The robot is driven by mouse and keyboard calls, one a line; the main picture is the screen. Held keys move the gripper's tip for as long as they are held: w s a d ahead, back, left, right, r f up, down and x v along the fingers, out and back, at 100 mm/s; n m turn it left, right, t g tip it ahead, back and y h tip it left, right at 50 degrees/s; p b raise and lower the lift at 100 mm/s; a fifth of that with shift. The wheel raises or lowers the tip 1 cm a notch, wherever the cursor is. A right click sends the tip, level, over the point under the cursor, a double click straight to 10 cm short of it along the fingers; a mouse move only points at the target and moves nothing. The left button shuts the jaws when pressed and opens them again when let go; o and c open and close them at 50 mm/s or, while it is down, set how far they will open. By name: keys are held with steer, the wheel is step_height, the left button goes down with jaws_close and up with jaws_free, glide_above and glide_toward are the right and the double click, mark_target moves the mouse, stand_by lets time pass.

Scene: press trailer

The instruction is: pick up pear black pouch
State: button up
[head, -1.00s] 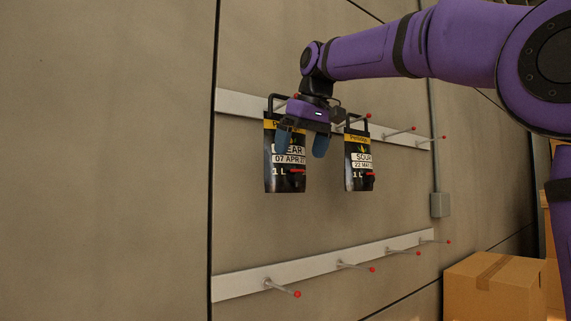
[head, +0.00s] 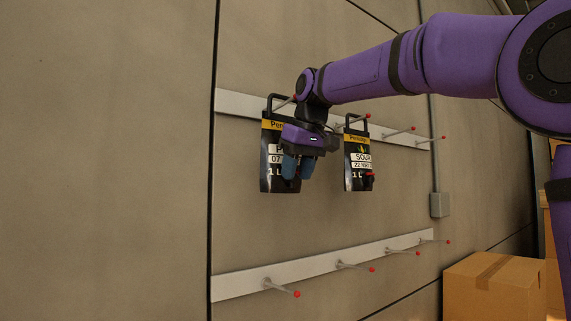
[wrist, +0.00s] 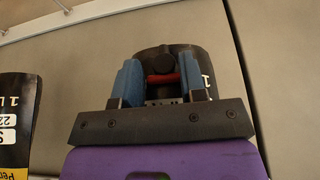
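The pear black pouch (head: 272,150) hangs by its black handle from a peg at the left end of the upper rail. Its label is partly covered by my gripper (head: 297,170). In the head view the blue fingers are close together at the lower right of the pouch. The pouch body (wrist: 205,65) shows behind the fingers.
A second black pouch, labelled SOUR (head: 356,165), hangs close to the right; it also shows in the wrist view (wrist: 15,120). Red-tipped pegs line the upper rail (head: 235,102) and the empty lower rail (head: 325,267). Cardboard boxes (head: 490,290) stand lower right.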

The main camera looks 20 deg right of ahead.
jaws_close()
steer(key=shift+r, duration=0.1)
